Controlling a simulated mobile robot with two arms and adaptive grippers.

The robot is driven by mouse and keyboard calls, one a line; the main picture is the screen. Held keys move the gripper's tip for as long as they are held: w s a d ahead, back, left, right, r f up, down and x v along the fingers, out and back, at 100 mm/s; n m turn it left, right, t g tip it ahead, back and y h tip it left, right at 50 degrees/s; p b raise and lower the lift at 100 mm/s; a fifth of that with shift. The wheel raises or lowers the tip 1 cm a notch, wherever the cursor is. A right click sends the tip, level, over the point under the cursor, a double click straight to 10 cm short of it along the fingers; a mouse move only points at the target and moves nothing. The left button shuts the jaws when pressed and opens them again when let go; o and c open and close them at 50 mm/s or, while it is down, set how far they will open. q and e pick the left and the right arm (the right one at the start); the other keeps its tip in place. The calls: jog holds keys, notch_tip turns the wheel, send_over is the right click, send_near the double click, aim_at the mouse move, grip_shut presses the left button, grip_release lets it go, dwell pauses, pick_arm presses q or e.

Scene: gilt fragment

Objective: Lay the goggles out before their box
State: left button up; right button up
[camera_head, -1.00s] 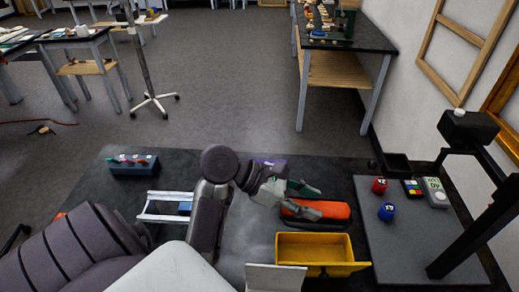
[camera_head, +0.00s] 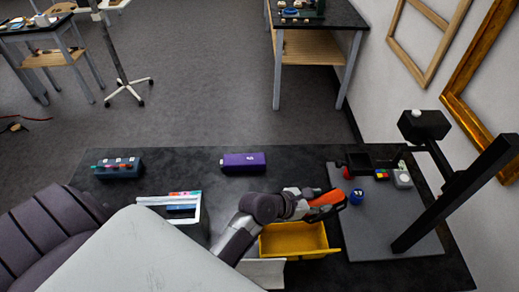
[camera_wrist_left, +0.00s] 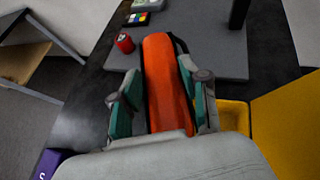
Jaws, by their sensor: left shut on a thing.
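An orange piece with a black strap-like edge, which I take for the goggles (camera_head: 327,199), is in my left gripper (camera_head: 312,203). In the left wrist view the goggles (camera_wrist_left: 167,80) lie lengthwise between the two green-padded fingers (camera_wrist_left: 165,100), which are shut on them. The goggles appear raised above the table, beyond the back right of an open yellow box (camera_head: 290,240). The box also shows at the right of the left wrist view (camera_wrist_left: 236,118). My right gripper is out of view.
A grey mat (camera_head: 385,235) on the right carries a blue jar (camera_head: 356,197), a red jar (camera_wrist_left: 124,43), a colour chart (camera_head: 382,174) and a black stand (camera_head: 455,195). A purple box (camera_head: 243,162) and blue holder (camera_head: 118,168) stand behind. The table between them is clear.

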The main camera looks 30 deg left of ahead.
pick_arm(q)
jog(key=shift+w+a+f, duration=0.1)
jog(key=shift+w+f, duration=0.05)
jog(key=shift+f, duration=0.05)
jog(key=w+a+f+b, duration=0.2)
jog(key=w+a+f, duration=0.1)
jog(key=w+a+f+b, duration=0.3)
jog(key=w+a+f, duration=0.1)
jog(key=shift+w+a, duration=0.15)
jog(key=shift+a, duration=0.15)
jog(key=shift+w+a+b, duration=0.35)
jog(key=shift+b, duration=0.15)
notch_tip(320, 180, down, 4)
jog(key=b, duration=0.5)
jog(key=shift+f, duration=0.1)
jog(key=shift+r, duration=0.2)
